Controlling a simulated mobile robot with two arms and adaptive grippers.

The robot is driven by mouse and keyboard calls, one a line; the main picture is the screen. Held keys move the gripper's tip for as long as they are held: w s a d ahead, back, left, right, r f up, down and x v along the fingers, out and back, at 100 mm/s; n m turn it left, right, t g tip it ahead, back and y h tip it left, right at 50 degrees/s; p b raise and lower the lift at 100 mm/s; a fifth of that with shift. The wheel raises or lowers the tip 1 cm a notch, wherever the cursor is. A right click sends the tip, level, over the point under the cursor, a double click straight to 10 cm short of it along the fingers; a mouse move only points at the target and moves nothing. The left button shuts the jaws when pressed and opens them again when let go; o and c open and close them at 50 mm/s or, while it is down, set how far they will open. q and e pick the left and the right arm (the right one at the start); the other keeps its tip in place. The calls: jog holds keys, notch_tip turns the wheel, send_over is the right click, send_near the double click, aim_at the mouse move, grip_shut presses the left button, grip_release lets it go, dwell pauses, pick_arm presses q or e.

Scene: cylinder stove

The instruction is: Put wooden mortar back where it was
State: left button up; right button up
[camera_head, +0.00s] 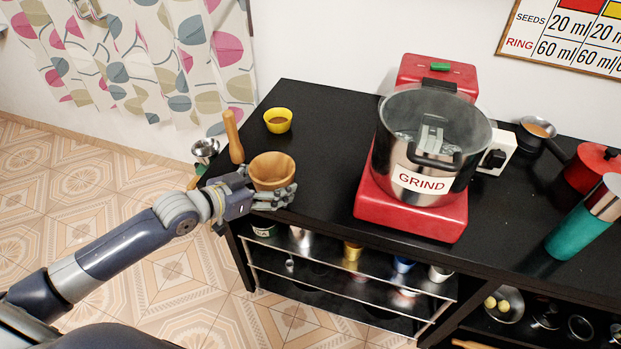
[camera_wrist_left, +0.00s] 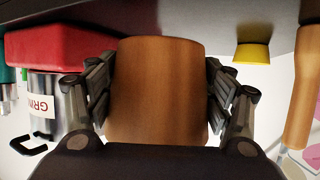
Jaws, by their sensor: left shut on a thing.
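The wooden mortar (camera_head: 272,169) is a brown wooden cup at the near left corner of the black counter. My left gripper (camera_head: 270,193) is shut on it from the near side. In the left wrist view the mortar (camera_wrist_left: 157,90) stands between the two fingers, with finger pads against both sides. I cannot tell whether its base touches the counter. A wooden pestle (camera_head: 233,137) stands upright just behind and left of it; it also shows in the left wrist view (camera_wrist_left: 303,90). My right gripper is not in view.
A yellow cup (camera_head: 278,122) stands behind the mortar. A small metal cup (camera_head: 205,148) is at the left edge. A red grinder base (camera_head: 412,212) with a steel pot marked GRIND (camera_head: 430,150) stands to the right. The black counter (camera_head: 325,150) is clear between.

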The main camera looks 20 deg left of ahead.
aim_at(255, 168)
pick_arm(q)
jog(key=shift+n, duration=0.3)
jog(key=a, duration=0.1)
jog(key=w+a, duration=0.1)
jog(key=a, duration=0.1)
jog(key=w+a+b, duration=0.1)
jog(key=a, duration=0.1)
jog(key=shift+a+r, duration=0.15)
jog(key=shift+a, duration=0.05)
jog(key=shift+w+r, duration=0.1)
jog(key=shift+w, duration=0.2)
jog(key=w+d, duration=0.3)
jog(key=w+d+f+p, duration=0.1)
jog(key=w+d, duration=0.2)
jog(key=w, duration=0.1)
jog(key=w+d+p, duration=0.1)
jog(key=w+d, duration=0.2)
jog(key=shift+w+d+f, duration=0.15)
jog(key=shift+w, duration=0.1)
jog(key=shift+w+d, duration=0.4)
jog(key=shift+w, duration=0.05)
notch_tip(255, 168, down, 4)
jog(key=shift+w+r+y, duration=0.1)
jog(key=shift+r+y, duration=0.15)
jog(key=shift+y, duration=0.05)
jog(key=shift+f, duration=0.15)
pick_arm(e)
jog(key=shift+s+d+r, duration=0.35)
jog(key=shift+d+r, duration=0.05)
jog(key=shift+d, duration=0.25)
